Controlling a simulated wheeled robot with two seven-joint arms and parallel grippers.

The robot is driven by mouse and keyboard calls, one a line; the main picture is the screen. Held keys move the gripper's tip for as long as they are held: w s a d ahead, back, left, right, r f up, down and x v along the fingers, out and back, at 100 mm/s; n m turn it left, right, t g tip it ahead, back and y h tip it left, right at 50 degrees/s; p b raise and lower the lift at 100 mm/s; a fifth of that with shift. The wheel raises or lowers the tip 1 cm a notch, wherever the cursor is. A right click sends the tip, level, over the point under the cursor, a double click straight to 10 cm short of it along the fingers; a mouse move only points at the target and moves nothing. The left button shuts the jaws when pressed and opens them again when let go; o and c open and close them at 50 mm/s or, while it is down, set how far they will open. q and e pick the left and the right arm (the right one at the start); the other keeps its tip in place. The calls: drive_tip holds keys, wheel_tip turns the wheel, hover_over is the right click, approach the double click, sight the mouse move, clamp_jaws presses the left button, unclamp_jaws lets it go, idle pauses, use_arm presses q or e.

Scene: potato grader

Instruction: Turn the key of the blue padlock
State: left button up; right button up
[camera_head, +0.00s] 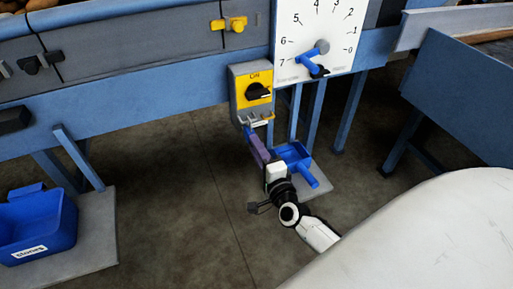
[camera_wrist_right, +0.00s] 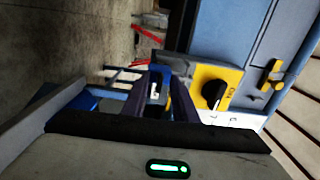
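The blue padlock is hard to make out. A small blue piece with a white patch (camera_wrist_right: 155,90) shows between my right fingers in the right wrist view; I cannot tell if it is the padlock, and no key is clear. My right gripper (camera_head: 257,148) is just below the grey switch box (camera_head: 238,88); its dark purple fingers also show in the right wrist view (camera_wrist_right: 158,103). They stand apart with a narrow gap, and no contact with anything is clear. They cover part of the area under the switch box. My left gripper is out of view.
A yellow switch plate (camera_head: 258,82) carries a black knob (camera_head: 259,91). Light metal parts (camera_head: 259,119) stick out below it. A white dial (camera_head: 325,20) with a blue pointer is above right. A blue stones bin (camera_head: 50,225) is far left.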

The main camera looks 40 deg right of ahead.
use_arm(q)
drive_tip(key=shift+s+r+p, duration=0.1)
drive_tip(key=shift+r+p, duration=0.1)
drive_tip(key=shift+p, duration=0.25)
use_arm(e)
drive_tip(key=v, duration=1)
drive_tip(key=shift+s, duration=0.2)
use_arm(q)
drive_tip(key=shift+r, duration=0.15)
